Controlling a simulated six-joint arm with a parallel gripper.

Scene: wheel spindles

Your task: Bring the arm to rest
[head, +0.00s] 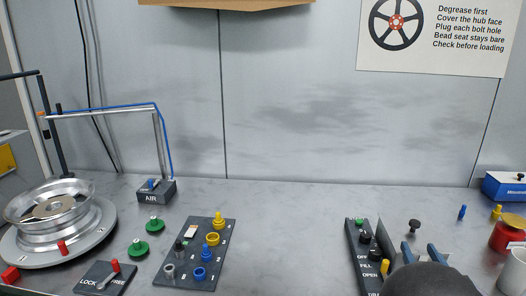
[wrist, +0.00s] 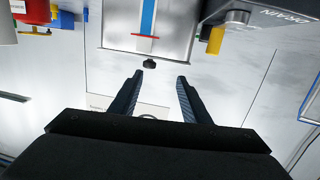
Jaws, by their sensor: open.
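My gripper (head: 406,249) is at the lower right of the head view, in front of the black valve panel and a grey upright plate. Its two dark blue fingers stand apart. In the wrist view my gripper (wrist: 159,76) is open with nothing between the fingers. A small black knob (wrist: 149,64) shows just beyond the fingertips, apart from them. The dark wrist body hides part of the bench in the head view.
The valve panel (head: 352,238) stands left of my gripper. A plug board (head: 172,254) and a silver wheel (head: 75,224) are further left. A red container (head: 508,233) and white cup (head: 513,272) stand right. The middle of the bench (head: 290,235) is clear.

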